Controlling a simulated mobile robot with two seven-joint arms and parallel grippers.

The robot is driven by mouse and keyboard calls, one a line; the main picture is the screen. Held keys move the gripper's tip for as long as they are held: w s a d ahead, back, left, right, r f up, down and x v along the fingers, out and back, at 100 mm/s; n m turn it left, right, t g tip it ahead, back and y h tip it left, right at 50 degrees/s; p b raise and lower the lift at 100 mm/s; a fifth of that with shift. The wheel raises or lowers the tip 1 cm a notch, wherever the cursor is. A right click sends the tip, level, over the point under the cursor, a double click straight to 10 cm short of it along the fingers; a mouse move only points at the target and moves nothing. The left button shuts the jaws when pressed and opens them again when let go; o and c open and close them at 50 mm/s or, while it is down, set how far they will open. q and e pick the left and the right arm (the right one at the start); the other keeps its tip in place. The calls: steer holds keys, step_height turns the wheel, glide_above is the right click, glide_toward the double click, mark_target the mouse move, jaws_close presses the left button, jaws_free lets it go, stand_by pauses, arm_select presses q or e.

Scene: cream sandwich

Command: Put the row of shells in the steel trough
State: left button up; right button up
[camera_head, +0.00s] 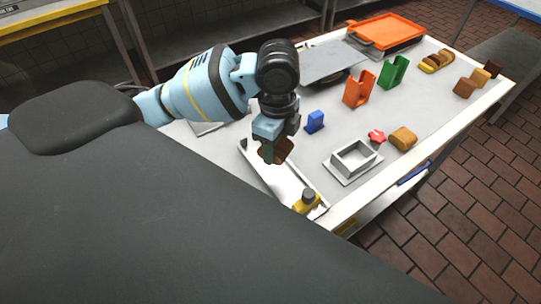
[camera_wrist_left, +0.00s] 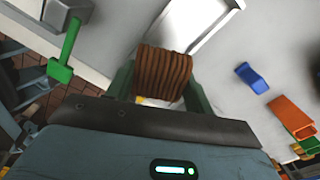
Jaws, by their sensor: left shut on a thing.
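The row of shells (camera_head: 279,150) is a brown ridged block. My left gripper (camera_head: 271,152) is shut on it and holds it above the near side of the table. In the left wrist view the ridged row of shells (camera_wrist_left: 163,74) sits between the two fingers of my left gripper (camera_wrist_left: 160,92). The steel trough (camera_head: 290,186) is a long, pale, shiny tray lying below the gripper. Part of it is hidden by the gripper and shells. The trough (camera_wrist_left: 200,25) also shows beyond the shells in the left wrist view. My right gripper is not seen.
A yellow item with a grey top (camera_head: 307,201) is at the trough's near end. A blue block (camera_head: 315,121), a square frame (camera_head: 338,172), a red star (camera_head: 376,136) and a brown loaf (camera_head: 403,139) stand to the right. Orange (camera_head: 359,90) and green (camera_head: 394,72) holders are farther back.

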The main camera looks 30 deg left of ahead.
arm_select(q)
steer(key=m, duration=0.5)
steer(key=shift+w+a+r+m, duration=0.15)
steer(key=shift+w+a+m, duration=0.15)
steer(key=shift+a, duration=0.05)
steer(key=m, duration=0.5)
steer(key=shift+w+a+r, duration=0.1)
steer(key=shift+w+a, duration=0.15)
steer(key=m, duration=0.5)
steer(key=shift+w+a+r+m+p, duration=0.1)
steer(key=shift+w+a+m+p, duration=0.2)
steer(key=shift+a+m, duration=0.1)
steer(key=m, duration=0.7)
steer(key=shift+w+a+r, duration=0.1)
steer(key=shift+w+a, duration=0.15)
steer(key=shift+a, duration=0.05)
glide_toward(280, 174)
steer(key=shift+w+a+f, duration=0.25)
steer(key=shift+a+f, duration=0.5)
steer(key=shift+a, duration=0.05)
steer(key=shift+w+a+f, duration=0.2)
steer(key=shift+a+f, duration=0.55)
steer(key=shift+a, duration=0.05)
step_height(280, 174, down, 3)
steer(key=shift+f, duration=0.15)
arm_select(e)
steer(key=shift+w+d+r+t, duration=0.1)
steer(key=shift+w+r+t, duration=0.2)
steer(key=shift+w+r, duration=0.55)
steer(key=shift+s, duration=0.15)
